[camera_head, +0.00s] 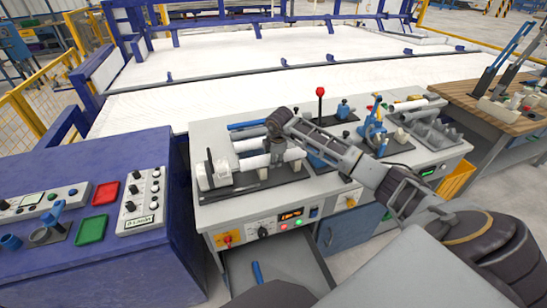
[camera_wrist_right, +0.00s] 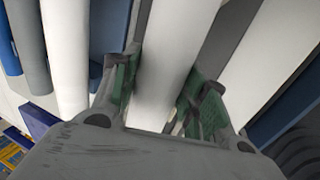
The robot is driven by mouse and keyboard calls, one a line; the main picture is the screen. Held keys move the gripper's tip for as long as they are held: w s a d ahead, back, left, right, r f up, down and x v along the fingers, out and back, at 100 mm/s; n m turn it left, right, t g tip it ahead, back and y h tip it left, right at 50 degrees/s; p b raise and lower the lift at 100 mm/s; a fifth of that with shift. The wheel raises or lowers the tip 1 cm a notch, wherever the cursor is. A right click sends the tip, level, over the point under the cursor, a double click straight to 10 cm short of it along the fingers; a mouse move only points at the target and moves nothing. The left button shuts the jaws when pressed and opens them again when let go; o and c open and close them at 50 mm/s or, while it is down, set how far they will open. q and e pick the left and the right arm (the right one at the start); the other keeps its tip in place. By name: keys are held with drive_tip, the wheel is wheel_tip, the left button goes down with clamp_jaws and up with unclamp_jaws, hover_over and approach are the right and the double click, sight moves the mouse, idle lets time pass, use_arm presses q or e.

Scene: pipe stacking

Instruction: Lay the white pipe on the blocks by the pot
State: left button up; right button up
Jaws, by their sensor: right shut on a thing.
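My right gripper (camera_head: 277,148) reaches in from the right over the workbench and is shut on a white pipe (camera_head: 254,162). In the right wrist view the white pipe (camera_wrist_right: 172,55) runs between the green-padded fingers (camera_wrist_right: 163,100). My left gripper is not in view.
Another white pipe (camera_head: 250,145), a grey pipe (camera_head: 246,133) and a blue pipe (camera_head: 247,125) lie behind the held one. A red-knobbed lever (camera_head: 320,105) and a blue fixture (camera_head: 374,130) stand to the right. A control console (camera_head: 95,215) is at left.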

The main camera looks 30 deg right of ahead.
idle(0.3)
drive_tip(key=o, duration=1.2)
drive_tip(key=shift+v, duration=5.95)
drive_tip(key=shift+s, duration=0.1)
